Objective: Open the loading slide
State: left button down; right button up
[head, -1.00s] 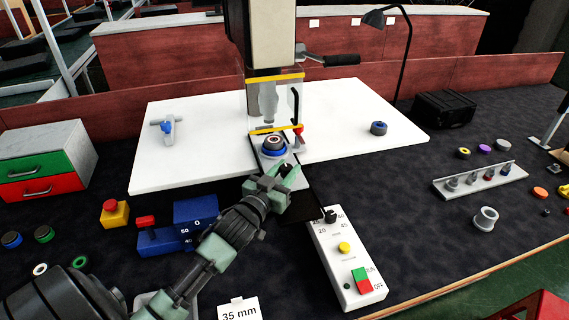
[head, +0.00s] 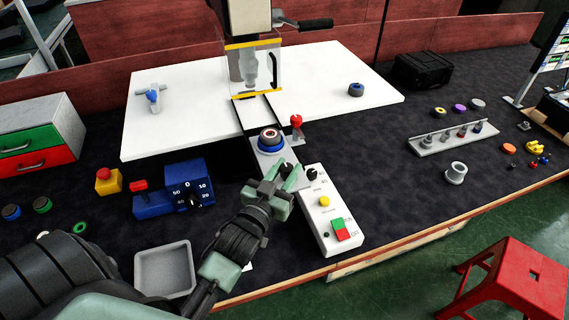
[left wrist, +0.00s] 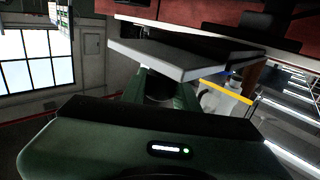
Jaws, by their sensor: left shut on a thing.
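The loading slide (head: 263,163) is a narrow grey plate carrying a blue ring with a dark and pale round part (head: 269,138). It sticks out toward me, in front of the white machine table (head: 190,113). Its dark rails reach back to the clear guard (head: 256,74) with yellow edges under the press head. My left gripper (head: 285,180) is shut at the slide's near end, on its handle, which the fingers mostly hide. In the left wrist view a grey plate (left wrist: 185,62) lies just beyond the green fingers. My right gripper is not in view.
A white control box (head: 325,215) stands close to the right of the slide. A red-knobbed lever (head: 296,122) is beside it. A blue dial block (head: 172,196) and a grey tray (head: 165,270) are at left. A red stool (head: 515,280) stands at front right.

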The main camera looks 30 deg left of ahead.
pick_arm(q)
jog(key=shift+r, duration=0.1)
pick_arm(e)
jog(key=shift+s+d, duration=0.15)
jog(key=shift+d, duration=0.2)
pick_arm(q)
jog(key=c, duration=1.1)
grip_release()
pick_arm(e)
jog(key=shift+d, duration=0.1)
pick_arm(q)
jog(key=shift+o, duration=0.2)
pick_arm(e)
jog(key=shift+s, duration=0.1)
pick_arm(q)
jog(key=shift+s+f, duration=0.2)
jog(key=shift+s, duration=0.15)
jog(key=s, duration=0.2)
jog(key=s+b, duration=0.1)
jog(key=s, duration=0.1)
jog(key=s+b, duration=0.1)
jog(key=s, duration=0.1)
jog(key=shift+s+d, duration=0.15)
jog(key=shift+d, duration=0.1)
jog(key=shift+s+r, duration=0.15)
jog(key=shift+s, duration=0.25)
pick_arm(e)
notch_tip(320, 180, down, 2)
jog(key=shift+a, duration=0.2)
